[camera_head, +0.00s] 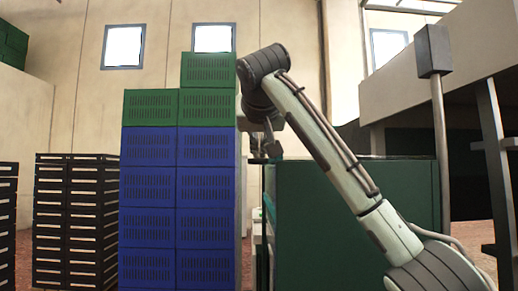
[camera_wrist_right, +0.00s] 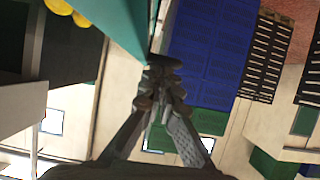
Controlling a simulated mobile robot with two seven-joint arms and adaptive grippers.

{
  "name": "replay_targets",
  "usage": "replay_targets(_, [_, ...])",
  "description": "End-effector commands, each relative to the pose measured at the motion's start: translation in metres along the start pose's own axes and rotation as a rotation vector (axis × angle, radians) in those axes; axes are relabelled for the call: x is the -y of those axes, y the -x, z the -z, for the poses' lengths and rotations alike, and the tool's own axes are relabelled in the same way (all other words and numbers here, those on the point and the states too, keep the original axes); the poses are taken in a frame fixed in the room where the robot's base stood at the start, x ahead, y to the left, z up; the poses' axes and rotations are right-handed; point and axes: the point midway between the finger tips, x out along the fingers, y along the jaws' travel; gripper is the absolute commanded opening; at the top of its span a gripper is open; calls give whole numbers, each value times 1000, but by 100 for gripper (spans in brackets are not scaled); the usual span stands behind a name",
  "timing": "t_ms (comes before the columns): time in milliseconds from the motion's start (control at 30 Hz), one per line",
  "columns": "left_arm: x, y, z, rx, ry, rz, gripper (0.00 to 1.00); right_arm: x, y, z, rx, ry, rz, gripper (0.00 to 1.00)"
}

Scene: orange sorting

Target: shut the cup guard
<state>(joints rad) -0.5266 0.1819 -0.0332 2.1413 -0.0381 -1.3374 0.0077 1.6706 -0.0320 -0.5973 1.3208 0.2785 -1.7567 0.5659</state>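I cannot pick out the cup guard for certain in either view. In the wrist view, my right gripper (camera_wrist_right: 162,68) has its two fingers drawn together at the tips, and no held object can be made out between them. A teal panel (camera_wrist_right: 118,22) lies just beyond the fingertips, and I cannot tell whether they touch it. In the head view, my right arm rises from the lower right and bends down, with the right gripper (camera_head: 270,148) small and partly hidden beside the large dark green cabinet (camera_head: 345,230). My left gripper is not in view.
Stacked blue crates (camera_head: 148,190) with green crates (camera_head: 208,72) on top stand left of the gripper. Black slatted crates (camera_head: 68,215) stand farther left. Yellow round things (camera_wrist_right: 85,15) show at the wrist view's top left. A grey post (camera_head: 440,130) stands right.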

Motion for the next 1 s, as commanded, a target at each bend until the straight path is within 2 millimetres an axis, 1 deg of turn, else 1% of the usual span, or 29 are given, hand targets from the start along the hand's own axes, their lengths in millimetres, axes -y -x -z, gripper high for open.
replay_targets(33, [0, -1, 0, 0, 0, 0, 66, 4, 3, -9, 25, 9, 3, 0])
replay_targets(167, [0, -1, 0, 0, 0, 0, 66, 5, 26, -7, 17, 10, 6, 0])
replay_targets(400, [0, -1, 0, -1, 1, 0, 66, 3, 86, -2, 5, 5, 5, 0])
replay_targets(467, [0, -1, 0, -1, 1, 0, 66, 2, 99, -1, 1, 6, 2, 0])
replay_targets(533, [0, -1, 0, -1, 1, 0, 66, 0, 106, 3, -10, 8, -2, 0])
replay_targets(700, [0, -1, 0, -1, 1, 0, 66, 0, 115, 2, -5, 6, 0, 0])
replay_targets(1000, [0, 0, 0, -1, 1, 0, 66, 1, 118, 0, 2, 2, 1, 0])
